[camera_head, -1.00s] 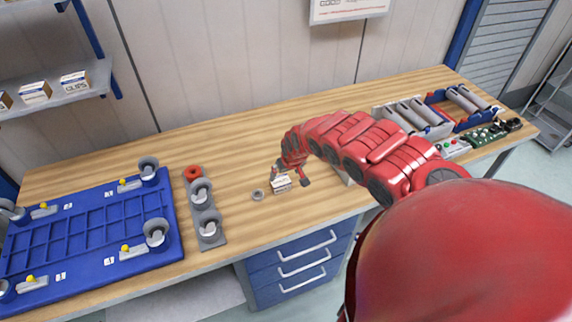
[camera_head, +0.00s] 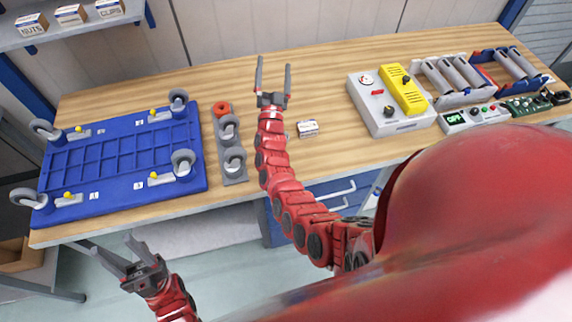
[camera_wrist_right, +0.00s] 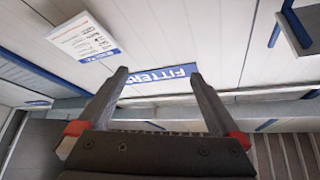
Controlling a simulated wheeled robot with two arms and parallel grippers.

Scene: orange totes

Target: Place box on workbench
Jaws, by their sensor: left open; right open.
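A small white box (camera_head: 308,128) with dark print lies on the wooden workbench (camera_head: 330,95), right of the caster holder and left of the grey control box. Nothing holds it. My right gripper (camera_head: 273,64) is open and empty above the bench, left of and beyond the box, fingers pointing to the back wall. In the right wrist view its open fingers (camera_wrist_right: 162,92) show only the wall and a sign between them. My left gripper (camera_head: 112,244) is open and empty in front of the bench's front edge, far from the box.
A blue platform with casters (camera_head: 120,160) covers the bench's left part. A grey holder (camera_head: 232,155) with casters and a red ring stands beside it. A grey and yellow control box (camera_head: 390,105) and roller trays (camera_head: 455,80) stand right. A shelf (camera_head: 75,30) holds small boxes.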

